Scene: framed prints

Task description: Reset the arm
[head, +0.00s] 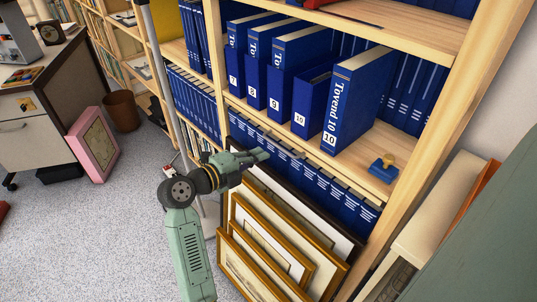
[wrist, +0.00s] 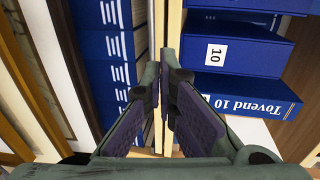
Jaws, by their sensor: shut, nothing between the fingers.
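My arm (head: 190,240) is green and reaches up from the bottom of the head view, bent at a dark round joint. My gripper (head: 262,155) is at its end, pointing right toward the bookshelf, in front of the shelf edge. In the wrist view my gripper (wrist: 164,82) shows two dark-padded fingers that come together at the tips, with nothing held between them. A pale wooden shelf edge (wrist: 172,40) lies just beyond the fingertips. I cannot tell whether the tips touch it.
Blue binders (head: 355,100) stand on the shelf, with a stamp (head: 383,168) near its right end. Gold-framed prints (head: 265,245) lean below my gripper. A pink frame (head: 93,143) and brown bin (head: 122,111) stand at left.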

